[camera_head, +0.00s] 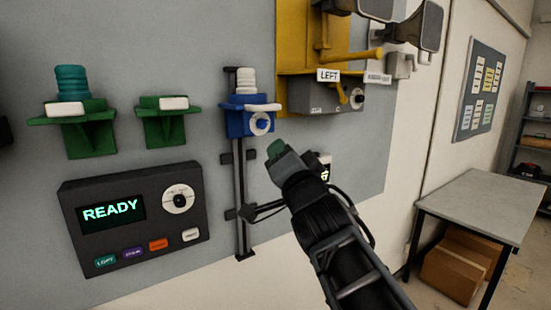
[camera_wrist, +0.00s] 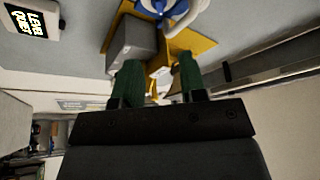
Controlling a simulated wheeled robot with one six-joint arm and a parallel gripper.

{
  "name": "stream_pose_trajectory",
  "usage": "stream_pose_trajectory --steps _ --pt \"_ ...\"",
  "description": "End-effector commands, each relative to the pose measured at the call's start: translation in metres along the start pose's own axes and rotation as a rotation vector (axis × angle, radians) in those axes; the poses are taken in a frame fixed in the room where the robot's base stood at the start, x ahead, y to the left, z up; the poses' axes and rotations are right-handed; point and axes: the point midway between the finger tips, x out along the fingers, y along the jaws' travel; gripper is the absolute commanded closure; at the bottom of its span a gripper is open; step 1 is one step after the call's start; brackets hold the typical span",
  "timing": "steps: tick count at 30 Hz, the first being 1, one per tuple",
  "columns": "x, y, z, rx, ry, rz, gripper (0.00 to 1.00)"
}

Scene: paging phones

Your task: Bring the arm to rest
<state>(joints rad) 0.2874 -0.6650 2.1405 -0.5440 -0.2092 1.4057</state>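My arm reaches up from the lower right in the head view. My gripper (camera_head: 284,152) is raised in front of the grey wall panel, below the blue holder and the grey box. In the wrist view its two green fingers (camera_wrist: 160,82) stand apart, with a clear gap and nothing held. Parts of the yellow bracket and grey box show beyond them; I cannot tell the distance.
A black console (camera_head: 135,217) reading READY is at the left, below two green brackets (camera_head: 90,125). The blue holder (camera_head: 248,117) sits on a dark rail. A yellow bracket (camera_head: 300,40) carries horns above a grey box (camera_head: 325,97). A table (camera_head: 480,205) stands right.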

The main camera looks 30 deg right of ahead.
Motion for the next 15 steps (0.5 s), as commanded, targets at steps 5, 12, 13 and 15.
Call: stream_pose_trajectory --steps 5,12,13,15 --pt "0.0 0.0 0.0 0.0 0.0 0.0 0.62" --pt "0.001 0.049 0.043 -0.111 -0.126 0.189 0.62" --pt "-0.002 0.062 0.055 -0.146 -0.168 0.24 0.62" --pt "-0.012 0.094 0.091 -0.236 -0.315 0.354 0.62"
